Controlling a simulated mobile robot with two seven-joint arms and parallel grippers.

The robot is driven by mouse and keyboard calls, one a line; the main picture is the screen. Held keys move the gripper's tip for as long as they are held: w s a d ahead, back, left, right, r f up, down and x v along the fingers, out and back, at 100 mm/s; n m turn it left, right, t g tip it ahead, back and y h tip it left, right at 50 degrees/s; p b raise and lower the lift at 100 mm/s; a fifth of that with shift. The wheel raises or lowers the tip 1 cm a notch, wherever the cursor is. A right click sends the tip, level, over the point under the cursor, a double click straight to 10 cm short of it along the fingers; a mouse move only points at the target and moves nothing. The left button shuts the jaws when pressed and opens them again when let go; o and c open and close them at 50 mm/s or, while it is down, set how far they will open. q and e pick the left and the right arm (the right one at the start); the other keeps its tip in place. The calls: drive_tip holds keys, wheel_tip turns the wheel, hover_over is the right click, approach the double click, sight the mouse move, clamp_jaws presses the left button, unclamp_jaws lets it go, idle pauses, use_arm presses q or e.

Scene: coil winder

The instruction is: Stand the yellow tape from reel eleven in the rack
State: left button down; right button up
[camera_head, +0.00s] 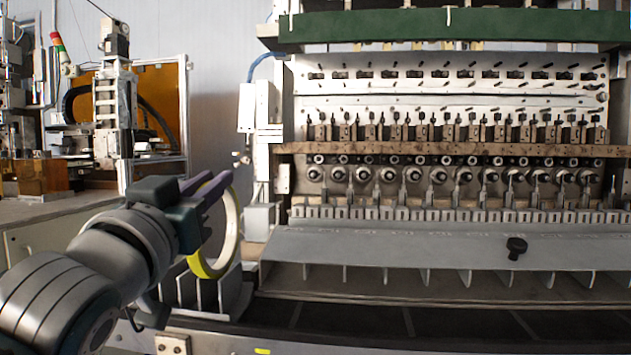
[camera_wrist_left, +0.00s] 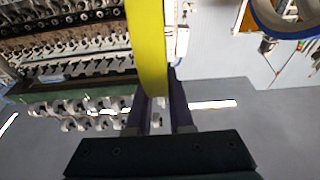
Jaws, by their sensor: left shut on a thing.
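The yellow tape (camera_head: 206,270) is a ring with a yellow outer face and a pale inner side. My left gripper (camera_head: 208,184) is shut on its upper part and holds it upright. In the left wrist view the tape (camera_wrist_left: 147,45) shows edge-on as a yellow band between the fingers (camera_wrist_left: 155,103). A rack of upright grey plates (camera_head: 186,291) stands just below and behind the tape. The tape's lower edge overlaps the plates in the picture; I cannot tell whether it touches them. A row of reels (camera_head: 413,175) runs along the machine; I cannot read their numbers. My right gripper is out of view.
The coil winder's grey sloped shelf (camera_head: 430,248) extends to the right, with a black knob (camera_head: 516,247) on it. A green beam (camera_head: 450,27) crosses the top. A bench (camera_head: 50,211) stands at the left. A blue-rimmed ring (camera_wrist_left: 290,28) shows in the left wrist view.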

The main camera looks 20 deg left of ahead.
use_arm(q)
drive_tip(key=shift+f, duration=0.1)
drive_tip(key=shift+f+b, duration=1.85)
drive_tip(key=shift+f, duration=0.4)
drive_tip(key=c, duration=1.1)
unclamp_jaws()
drive_tip(key=shift+p+v, duration=0.35)
drive_tip(key=shift+v, duration=1)
drive_tip(key=shift+s+d, duration=0.15)
drive_tip(key=shift+s, duration=0.65)
drive_tip(key=shift+s+d, duration=0.2)
drive_tip(key=shift+s, duration=0.6)
